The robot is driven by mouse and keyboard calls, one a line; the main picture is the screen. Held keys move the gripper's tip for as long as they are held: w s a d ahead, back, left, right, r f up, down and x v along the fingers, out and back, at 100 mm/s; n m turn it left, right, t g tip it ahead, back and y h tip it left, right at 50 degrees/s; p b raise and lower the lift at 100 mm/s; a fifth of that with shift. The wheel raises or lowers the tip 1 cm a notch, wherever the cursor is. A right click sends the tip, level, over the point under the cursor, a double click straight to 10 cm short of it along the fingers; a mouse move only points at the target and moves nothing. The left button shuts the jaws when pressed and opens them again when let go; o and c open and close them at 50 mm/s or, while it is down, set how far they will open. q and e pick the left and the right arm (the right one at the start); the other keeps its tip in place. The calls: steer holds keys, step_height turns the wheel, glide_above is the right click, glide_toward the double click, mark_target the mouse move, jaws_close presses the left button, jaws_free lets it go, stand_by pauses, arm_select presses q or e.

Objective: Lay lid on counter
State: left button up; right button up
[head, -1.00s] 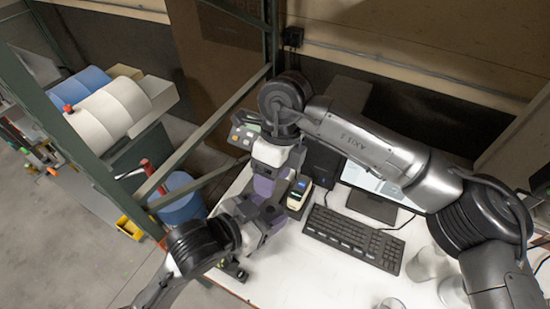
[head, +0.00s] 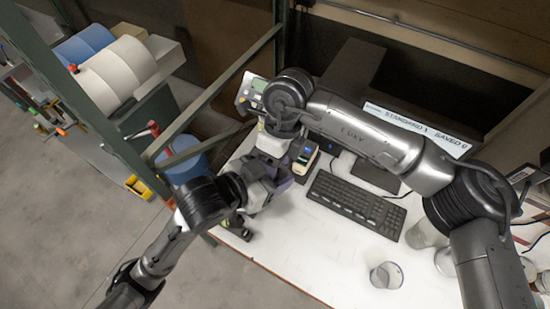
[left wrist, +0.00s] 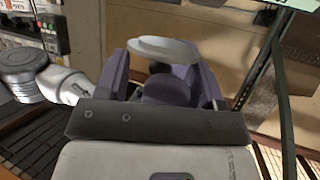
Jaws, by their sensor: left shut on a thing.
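The lid (left wrist: 165,49) is a pale, thin disc in the left wrist view. My left gripper (left wrist: 163,66) is shut on it, with purple fingers at either side of the disc. In the head view my left gripper (head: 256,193) is above the left part of the white counter (head: 310,247); the lid cannot be made out there. My right gripper (head: 272,148) is close beside it, above the counter's back left part. Its fingertips are hidden among the purple and white parts, so its opening does not show.
A black keyboard (head: 355,205) lies mid-counter, with a small yellow and black device (head: 305,158) behind left. A clear cup (head: 386,275) stands in front. A dark green item (head: 237,226) lies at the left edge. A green rack post (head: 80,110) rises at left. Bare counter lies before the keyboard.

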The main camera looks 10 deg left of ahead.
steer(key=c, duration=0.5)
arm_select(q)
steer(key=o, duration=1.1)
steer(key=shift+c, duration=0.2)
arm_select(e)
steer(key=shift+c, duration=0.3)
